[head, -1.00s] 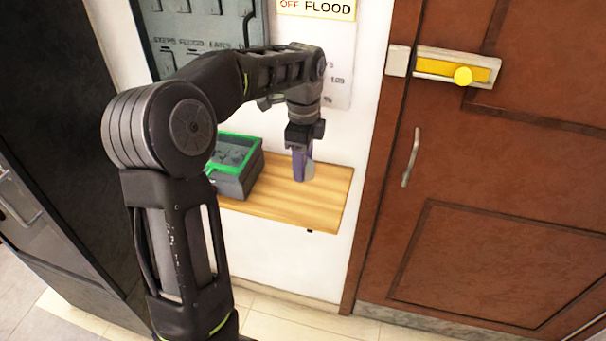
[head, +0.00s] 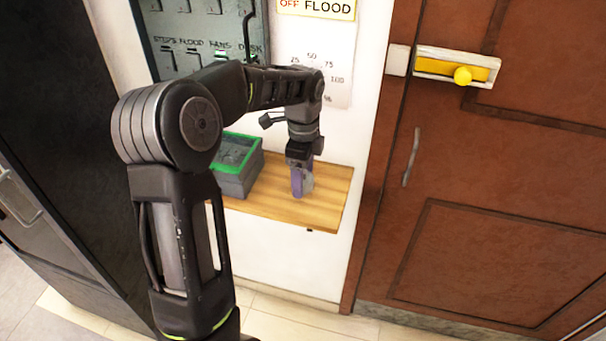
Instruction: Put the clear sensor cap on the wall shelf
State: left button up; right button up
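My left gripper (head: 299,183) points down over the right half of the wooden wall shelf (head: 325,205). Its purple fingers are seen nearly edge-on and look closed around a small, pale, see-through piece, the clear sensor cap (head: 308,183), which shows at their right side. The fingers hide part of the cap. The fingertips are low, close to the shelf top; I cannot tell whether the cap touches the wood. My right gripper is not in the head view.
A grey box with a green rim (head: 238,172) stands on the shelf's left part, partly behind my arm. A grey switch panel (head: 200,35) and a white dial sheet (head: 318,65) are on the wall above. A brown door (head: 490,235) stands to the right.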

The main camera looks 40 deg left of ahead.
pick_arm(q)
jog(key=shift+r, duration=0.1)
jog(key=shift+r, duration=0.45)
notch_tip(320, 180, up, 8)
jog(key=shift+f, duration=0.1)
notch_tip(320, 180, up, 4)
jog(key=shift+f+p, duration=0.25)
jog(key=shift+p, duration=0.65)
jog(key=shift+f, duration=0.1)
